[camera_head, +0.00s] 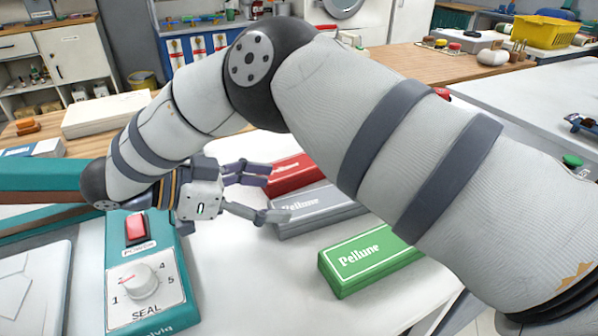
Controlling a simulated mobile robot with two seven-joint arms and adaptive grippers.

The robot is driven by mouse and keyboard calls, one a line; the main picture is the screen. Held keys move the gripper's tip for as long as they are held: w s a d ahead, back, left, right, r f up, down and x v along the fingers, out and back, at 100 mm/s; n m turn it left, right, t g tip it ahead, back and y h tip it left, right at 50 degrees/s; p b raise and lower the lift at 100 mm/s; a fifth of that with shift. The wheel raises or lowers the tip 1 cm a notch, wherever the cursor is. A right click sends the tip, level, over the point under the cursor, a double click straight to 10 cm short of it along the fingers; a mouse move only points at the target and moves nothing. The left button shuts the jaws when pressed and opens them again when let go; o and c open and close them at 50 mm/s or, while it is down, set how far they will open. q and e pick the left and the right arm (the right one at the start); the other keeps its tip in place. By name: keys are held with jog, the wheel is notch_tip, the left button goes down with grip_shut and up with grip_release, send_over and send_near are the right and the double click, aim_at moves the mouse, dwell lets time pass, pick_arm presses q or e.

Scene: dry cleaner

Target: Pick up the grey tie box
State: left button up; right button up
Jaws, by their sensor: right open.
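The grey tie box (325,212) lies on the white table, between a red box (292,172) behind it and a green box (368,258) in front of it. Its white lettering is partly covered, and my right arm hides its far right part. My right gripper (278,193) is open and empty at the left end of the grey box. Its lower finger overlaps the box's left end in the picture; I cannot tell whether they touch. Its upper finger points at the red box's left end. My left gripper is not in view.
A teal heat sealer (148,275) with a red switch and a dial stands left of my right gripper. The white table (250,280) is clear in front. A yellow basket (548,32) stands far back right, and a wooden counter (450,65) runs behind.

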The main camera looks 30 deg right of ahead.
aim_at(330, 196)
jog(key=shift+w+d, duration=0.15)
jog(key=shift+w, duration=0.05)
jog(key=x, duration=1.2)
jog(key=shift+s+p, duration=0.3)
jog(key=shift+p, duration=0.05)
jog(key=c, duration=1.3)
